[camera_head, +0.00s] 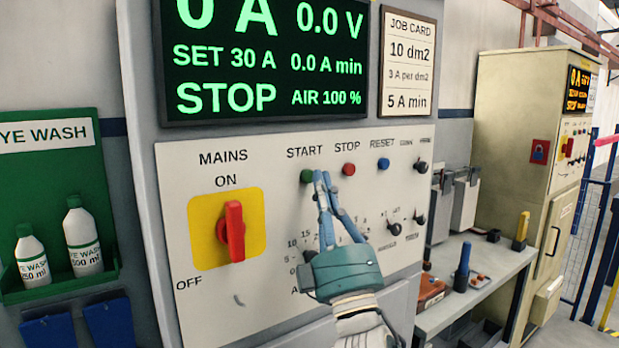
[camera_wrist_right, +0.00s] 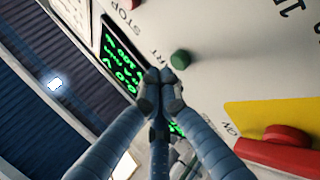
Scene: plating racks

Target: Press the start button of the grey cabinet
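The grey cabinet (camera_head: 180,290) fills the middle of the head view. Its green START button (camera_head: 306,176) sits under the START label, left of the red STOP button (camera_head: 348,169) and the blue RESET button (camera_head: 383,163). My right gripper (camera_head: 322,174) is shut and empty, with its fingertips together just right of the green button. In the right wrist view the tips (camera_wrist_right: 160,78) are just short of the green button (camera_wrist_right: 180,60), with a small gap in the picture. I cannot tell the depth between them. The display (camera_head: 265,60) reads STOP. My left gripper is not in view.
A red mains switch (camera_head: 233,231) on a yellow plate is left of the buttons. Black knobs (camera_head: 420,219) are on the panel's right. An eye wash station (camera_head: 60,200) is at left. A bench (camera_head: 490,270) and cream cabinet (camera_head: 510,120) are at right.

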